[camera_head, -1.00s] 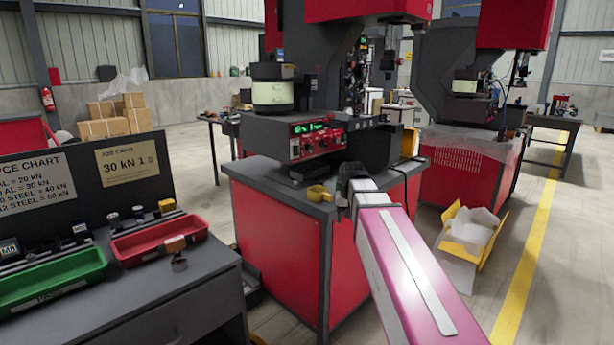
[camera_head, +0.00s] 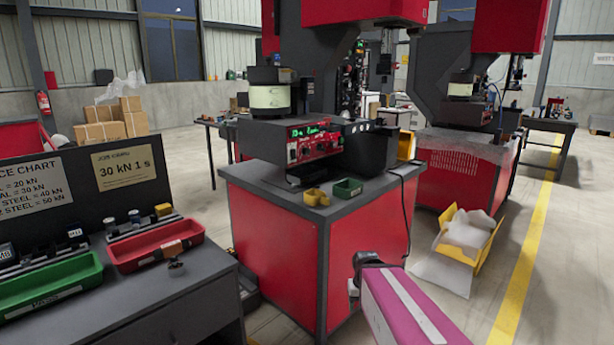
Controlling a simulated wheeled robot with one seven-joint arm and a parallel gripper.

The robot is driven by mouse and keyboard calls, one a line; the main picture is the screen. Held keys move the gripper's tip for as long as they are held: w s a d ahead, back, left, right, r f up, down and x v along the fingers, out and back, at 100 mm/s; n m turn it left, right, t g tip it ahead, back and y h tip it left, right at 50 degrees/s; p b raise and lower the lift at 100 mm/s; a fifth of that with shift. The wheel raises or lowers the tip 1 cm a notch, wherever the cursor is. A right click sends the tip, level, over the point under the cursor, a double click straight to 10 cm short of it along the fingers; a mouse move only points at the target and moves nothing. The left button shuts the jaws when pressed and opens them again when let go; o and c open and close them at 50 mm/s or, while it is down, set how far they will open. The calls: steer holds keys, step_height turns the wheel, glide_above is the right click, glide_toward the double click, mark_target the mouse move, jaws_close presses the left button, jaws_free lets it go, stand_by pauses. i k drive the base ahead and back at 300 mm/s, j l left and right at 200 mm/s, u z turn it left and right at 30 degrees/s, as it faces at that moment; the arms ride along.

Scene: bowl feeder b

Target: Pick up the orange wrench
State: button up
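I cannot make out an orange wrench in the head view. My arm reaches in from the bottom, and the dark part at its far end (camera_head: 364,262) is low in front of the red press cabinet (camera_head: 278,250). The fingers cannot be made out, so I cannot tell whether my gripper is open or shut. Nothing held can be seen. A small yellow bin (camera_head: 317,198) and a small green bin (camera_head: 348,188) sit on the cabinet's dark top, above and to the left of the arm's end.
At left, a dark bench (camera_head: 185,300) holds a red tray (camera_head: 155,246) and a green tray (camera_head: 50,285), with a small dark item (camera_head: 176,267) beside the red tray. A press control box (camera_head: 310,143) stands on the cabinet. A yellow box (camera_head: 462,250) lies on the floor at right.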

mark_target(175, 267)
steer(key=u, duration=1.85)
